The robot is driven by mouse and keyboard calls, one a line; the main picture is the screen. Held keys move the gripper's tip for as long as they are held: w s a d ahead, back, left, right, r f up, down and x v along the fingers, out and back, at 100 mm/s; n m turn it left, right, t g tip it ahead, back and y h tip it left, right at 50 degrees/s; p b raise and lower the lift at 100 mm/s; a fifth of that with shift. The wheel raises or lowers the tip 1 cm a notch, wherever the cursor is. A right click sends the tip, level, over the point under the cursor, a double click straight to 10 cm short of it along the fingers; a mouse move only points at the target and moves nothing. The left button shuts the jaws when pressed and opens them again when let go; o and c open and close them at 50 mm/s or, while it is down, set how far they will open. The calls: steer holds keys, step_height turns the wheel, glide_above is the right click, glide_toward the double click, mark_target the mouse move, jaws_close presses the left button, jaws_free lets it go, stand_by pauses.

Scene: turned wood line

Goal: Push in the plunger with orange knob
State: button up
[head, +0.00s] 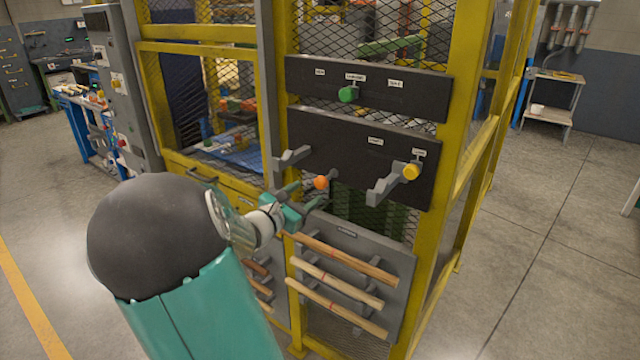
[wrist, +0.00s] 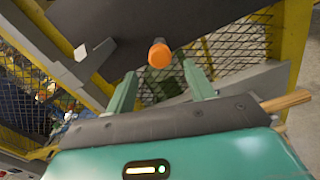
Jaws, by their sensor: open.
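The orange knob (head: 321,182) of the plunger sticks out at the lower edge of a dark panel (head: 345,150) on the yellow cage. My gripper (head: 308,194) is just in front of it and a little lower left in the head view. In the wrist view the orange knob (wrist: 160,54) shows round, slightly beyond the fingertips and between them. My gripper (wrist: 158,70) is open, with green fingers on either side and nothing held. Contact with the knob cannot be told. The plunger's shaft is mostly hidden behind the knob.
A yellow knob (head: 411,171) sits to the right beside a grey bracket (head: 388,188); another grey bracket (head: 293,156) is at left. A green knob (head: 348,94) is on the panel above. A grey rack (head: 395,262) with wooden rods hangs below my gripper.

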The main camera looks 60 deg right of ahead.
mark_target(318, 184)
steer(key=d, duration=0.5)
steer(key=s+d, duration=0.1)
steer(key=d, duration=0.1)
steer(key=shift+d, duration=0.2)
steer(key=shift+s, duration=0.1)
